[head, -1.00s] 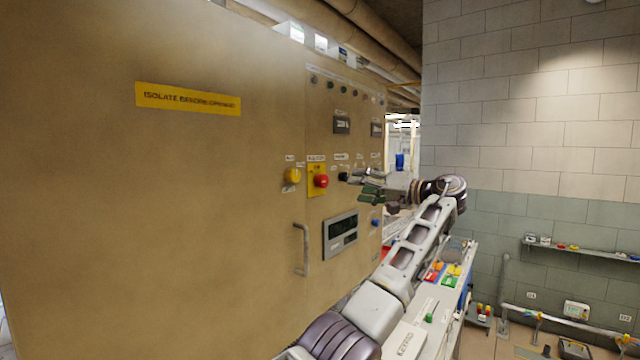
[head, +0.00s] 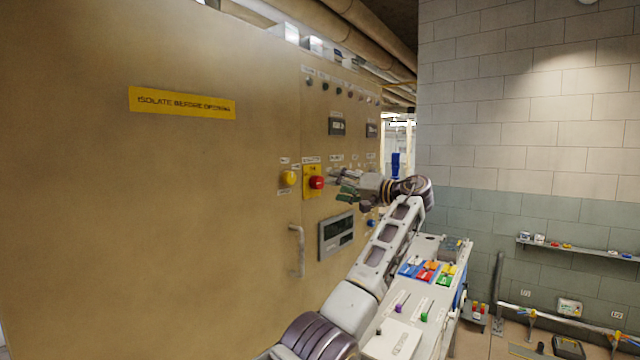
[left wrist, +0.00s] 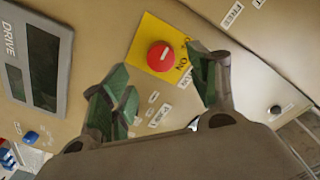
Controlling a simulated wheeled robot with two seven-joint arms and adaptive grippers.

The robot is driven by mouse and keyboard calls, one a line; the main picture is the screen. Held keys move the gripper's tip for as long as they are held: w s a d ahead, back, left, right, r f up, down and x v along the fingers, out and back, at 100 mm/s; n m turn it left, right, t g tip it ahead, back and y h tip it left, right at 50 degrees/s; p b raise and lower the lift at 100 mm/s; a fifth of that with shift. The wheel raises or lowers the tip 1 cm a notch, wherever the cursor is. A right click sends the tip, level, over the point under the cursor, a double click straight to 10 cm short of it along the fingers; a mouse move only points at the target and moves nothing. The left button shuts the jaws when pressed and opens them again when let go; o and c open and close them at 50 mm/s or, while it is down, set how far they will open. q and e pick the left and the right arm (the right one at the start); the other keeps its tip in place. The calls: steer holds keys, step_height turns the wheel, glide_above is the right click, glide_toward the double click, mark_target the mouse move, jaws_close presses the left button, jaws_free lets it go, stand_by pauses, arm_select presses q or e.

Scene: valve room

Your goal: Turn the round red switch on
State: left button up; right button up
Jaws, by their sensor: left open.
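The round red switch (head: 317,182) sits on a yellow plate (head: 312,171) on the tan cabinet front. In the left wrist view the red switch (left wrist: 161,55) shows a pale bar on its face, with its yellow plate (left wrist: 148,34) around it. My left gripper (head: 342,187) is just right of the switch, pointing toward the cabinet. In the left wrist view my left gripper (left wrist: 163,80) is open and empty, its green-padded fingers on either side of the line to the switch. A gap seems to remain between fingertips and switch. My right gripper is out of view.
A yellow knob (head: 289,178) is left of the switch. A display panel (head: 337,235) and a metal handle (head: 298,250) are below. A blue button (head: 371,223) is at lower right. A console (head: 405,325) with coloured switches stands beneath my arm.

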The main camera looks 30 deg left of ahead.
mark_target(320, 184)
arm_select(q)
steer(key=shift+w+a+p, duration=0.2)
steer(key=shift+a+p, duration=0.15)
steer(key=shift+a, duration=1.55)
steer(key=shift+w+a+p, duration=0.2)
steer(key=shift+a+p, duration=0.15)
steer(key=shift+a, duration=1.5)
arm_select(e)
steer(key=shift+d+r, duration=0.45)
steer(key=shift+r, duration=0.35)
arm_select(q)
steer(key=c, duration=1)
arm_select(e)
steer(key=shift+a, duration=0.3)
